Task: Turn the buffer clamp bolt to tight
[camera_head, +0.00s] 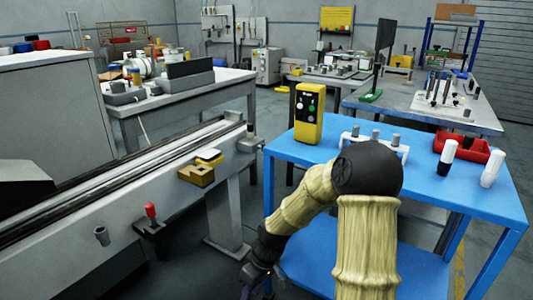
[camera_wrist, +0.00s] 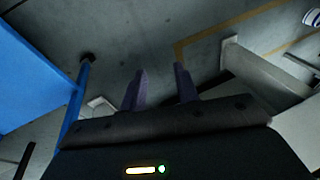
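My gripper (camera_wrist: 160,74) is open and empty in the wrist view, its two dark fingers apart above the grey floor. In the head view it hangs low, partly cut off at the bottom edge, between the grey rail machine (camera_head: 110,190) and the blue cart (camera_head: 460,200). On the machine's front side are a red-handled lever (camera_head: 150,212) on a dark block, a grey cylindrical knob (camera_head: 101,236) and a yellow block (camera_head: 196,175). A grey block (camera_head: 248,143) sits at the rail's far end. I cannot tell which of these is the buffer clamp bolt. My gripper touches none of them.
The cart carries a yellow button box (camera_head: 309,113), a white rack with grey pegs (camera_head: 400,150), a black-and-white bottle (camera_head: 447,158), a white bottle (camera_head: 492,168) and a red bin (camera_head: 470,148). A grey post (camera_head: 225,212) stands under the rail.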

